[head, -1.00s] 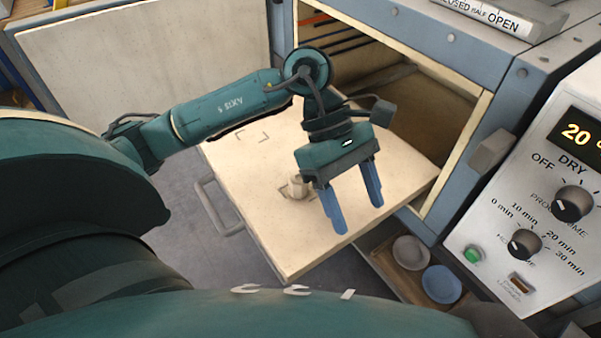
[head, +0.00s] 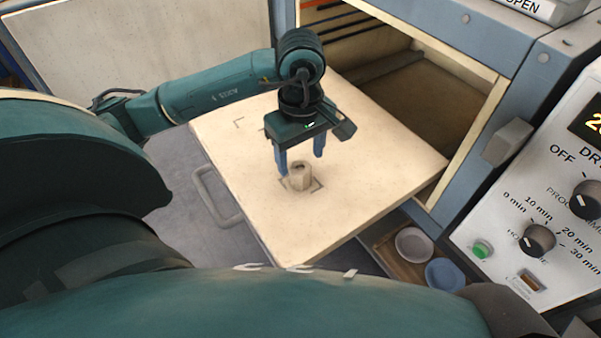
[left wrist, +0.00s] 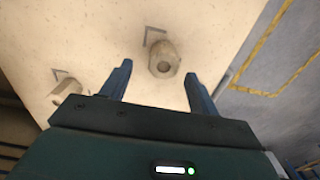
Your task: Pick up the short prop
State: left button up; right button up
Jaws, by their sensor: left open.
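A pale, faceted prop (head: 300,178) with a hole in its top stands upright on the cream board, inside a corner mark. It also shows in the left wrist view (left wrist: 164,62), just beyond the space between the fingertips. A second pale prop (left wrist: 68,90) shows at the left of the wrist view; in the head view it seems hidden behind my gripper. I cannot tell their heights apart. My left gripper (head: 301,165) is open and empty, its blue fingers pointing down just behind the first prop. My right gripper is not in view.
The board (head: 370,185) sticks out before the open dryer (head: 420,100), with clear space on its right part. A handle (head: 215,195) is on its front left edge. A control panel (head: 550,210) stands right; a tray with two round dishes (head: 413,244) lies below.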

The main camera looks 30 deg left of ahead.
aim_at(300, 167)
pick_arm(q)
jog(key=f, duration=0.4)
jog(key=shift+s+d+f, duration=0.15)
jog(key=shift+s+f, duration=0.05)
jog(key=shift+s, duration=0.05)
jog(key=shift+c, duration=0.2)
jog(key=c, duration=1.1)
